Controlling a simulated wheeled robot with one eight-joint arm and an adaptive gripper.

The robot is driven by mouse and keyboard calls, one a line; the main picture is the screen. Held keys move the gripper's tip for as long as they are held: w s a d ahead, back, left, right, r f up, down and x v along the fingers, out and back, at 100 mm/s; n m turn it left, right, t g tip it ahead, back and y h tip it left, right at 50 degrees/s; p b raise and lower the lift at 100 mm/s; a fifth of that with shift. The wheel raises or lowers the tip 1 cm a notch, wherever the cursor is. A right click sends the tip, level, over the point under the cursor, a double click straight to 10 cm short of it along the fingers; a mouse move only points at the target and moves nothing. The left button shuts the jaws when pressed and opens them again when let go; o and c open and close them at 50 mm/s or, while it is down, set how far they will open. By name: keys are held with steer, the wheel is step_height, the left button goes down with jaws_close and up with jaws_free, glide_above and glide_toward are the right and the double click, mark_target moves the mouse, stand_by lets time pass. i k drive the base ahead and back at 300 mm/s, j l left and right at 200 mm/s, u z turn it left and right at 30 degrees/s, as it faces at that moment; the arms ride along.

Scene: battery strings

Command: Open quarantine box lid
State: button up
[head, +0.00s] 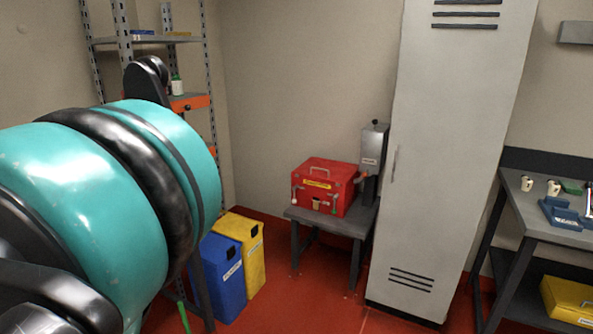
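The quarantine box appears to be the red box (324,187) with a yellow label and a handle on top, standing on a small grey table (330,222) against the back wall. Its lid (327,172) looks shut. Small items show at its front and right side, too small to make out. My gripper cannot be made out; my teal and black arm links fill the left of the view, well apart from the box.
A blue bin (222,279) and a yellow bin (251,262) stand left of the table. A grey device (373,150) is beside the box. A tall locker (445,150) and a workbench (560,232) are at right. Red floor (300,305) is clear in front.

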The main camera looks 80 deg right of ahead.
mark_target(322, 169)
steer(key=z, duration=2.95)
